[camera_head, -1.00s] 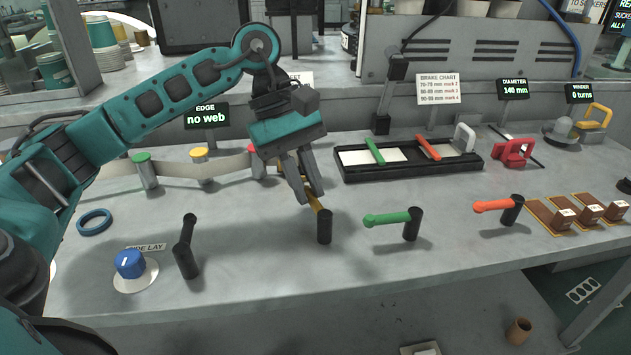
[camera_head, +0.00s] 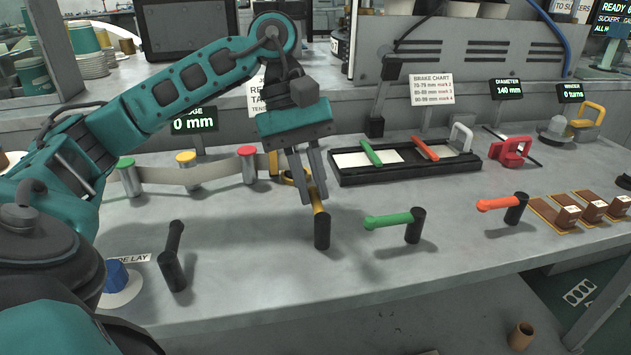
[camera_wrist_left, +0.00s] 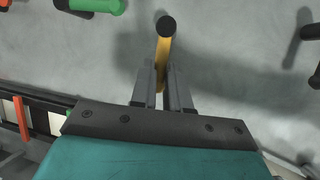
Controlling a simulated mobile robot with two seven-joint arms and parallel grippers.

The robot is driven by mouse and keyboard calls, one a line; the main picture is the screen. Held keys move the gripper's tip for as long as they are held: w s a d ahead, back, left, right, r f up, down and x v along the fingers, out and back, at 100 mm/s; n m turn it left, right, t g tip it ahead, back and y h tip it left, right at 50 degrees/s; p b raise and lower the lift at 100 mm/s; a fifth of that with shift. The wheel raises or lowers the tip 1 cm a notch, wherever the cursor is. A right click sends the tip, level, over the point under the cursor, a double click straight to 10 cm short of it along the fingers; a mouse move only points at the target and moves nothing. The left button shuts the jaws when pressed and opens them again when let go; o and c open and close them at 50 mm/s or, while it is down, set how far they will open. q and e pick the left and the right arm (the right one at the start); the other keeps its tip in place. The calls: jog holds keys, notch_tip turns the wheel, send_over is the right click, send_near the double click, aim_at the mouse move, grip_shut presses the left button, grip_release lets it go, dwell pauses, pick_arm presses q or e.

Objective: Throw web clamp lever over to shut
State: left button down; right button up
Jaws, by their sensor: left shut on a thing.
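A yellow lever (camera_head: 318,206) on a short black post (camera_head: 322,233) stands at the middle front of the bench, its arm pointing to the back. My left gripper (camera_head: 314,198) is shut on the yellow lever from above. The left wrist view shows the yellow lever (camera_wrist_left: 163,58) running between the two fingers (camera_wrist_left: 163,103). The fingers hide part of its arm. No label on the lever is readable, so I cannot tell by text which one is the web clamp. My right gripper is not in view.
A green lever (camera_head: 390,219) and an orange lever (camera_head: 498,204) stand to the right, a black lever (camera_head: 174,256) to the left. Behind are the pale web strip (camera_head: 208,174) around capped posts and a black tray (camera_head: 400,172). The edge display (camera_head: 194,122) reads 0 mm.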

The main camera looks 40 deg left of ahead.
pick_arm(q)
jog(key=c, duration=1.1)
grip_release()
jog(key=shift+r, duration=0.1)
jog(key=p+v, duration=0.5)
jog(key=v, duration=0.7)
jog(key=shift+a+r, duration=0.2)
jog(key=shift+r, duration=0.1)
jog(key=shift+w, duration=0.1)
